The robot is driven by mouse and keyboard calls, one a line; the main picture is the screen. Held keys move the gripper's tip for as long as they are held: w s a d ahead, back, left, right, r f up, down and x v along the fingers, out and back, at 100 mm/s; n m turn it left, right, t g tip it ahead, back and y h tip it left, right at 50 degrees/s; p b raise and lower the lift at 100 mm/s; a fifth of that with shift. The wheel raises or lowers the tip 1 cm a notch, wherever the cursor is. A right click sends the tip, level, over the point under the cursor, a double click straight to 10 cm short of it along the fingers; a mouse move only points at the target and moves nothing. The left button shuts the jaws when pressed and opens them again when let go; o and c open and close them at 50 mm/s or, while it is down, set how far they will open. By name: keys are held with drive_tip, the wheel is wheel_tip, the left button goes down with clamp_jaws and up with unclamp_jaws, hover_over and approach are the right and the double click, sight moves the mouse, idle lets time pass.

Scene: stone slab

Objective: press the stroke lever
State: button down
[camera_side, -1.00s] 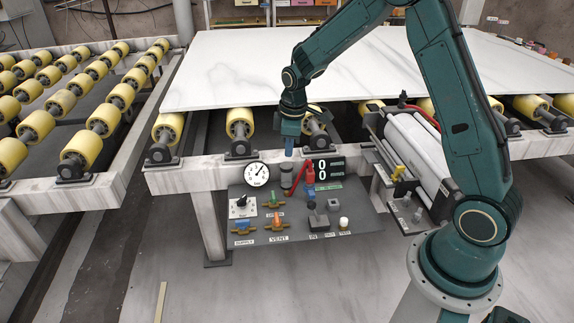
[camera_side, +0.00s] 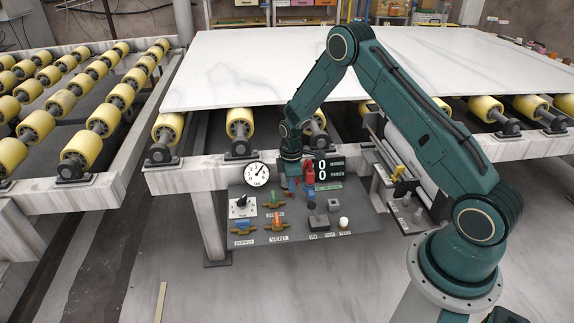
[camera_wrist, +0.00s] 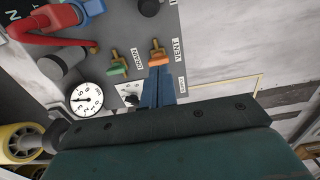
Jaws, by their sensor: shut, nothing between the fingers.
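The control panel (camera_side: 360,222) hangs at the front of the roller frame. No label that I can read names the stroke lever. A grey block with a dark upright piece (camera_side: 318,220) near the IN and OUT labels may be it, but I cannot be sure. A dark piece (camera_wrist: 149,5) at the top edge of the wrist view may be the same part. My gripper (camera_side: 293,184) is shut and empty, pointing down above the panel's back half, left of the red valve (camera_side: 309,172). In the wrist view its blue fingertips (camera_wrist: 157,70) appear beside the orange VENT handle.
A green handle (camera_side: 273,205), an orange VENT handle (camera_side: 276,222) and a blue SUPPLY handle (camera_side: 243,226) are on the panel's left. A gauge (camera_side: 257,174) and a digital display (camera_side: 328,169) stand at its back. The white slab (camera_side: 240,70) lies on rollers behind.

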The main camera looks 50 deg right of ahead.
sight(315, 212)
idle(0.4)
wheel_tip(315, 212, down, 10)
drive_tip(key=shift+s+d+r, duration=0.35)
drive_tip(key=shift+s+d, duration=0.35)
drive_tip(key=shift+s+d+r, duration=0.35)
drive_tip(key=shift+s+d, duration=0.3)
drive_tip(key=shift+s, duration=0.05)
drive_tip(key=shift+s+d, duration=0.1)
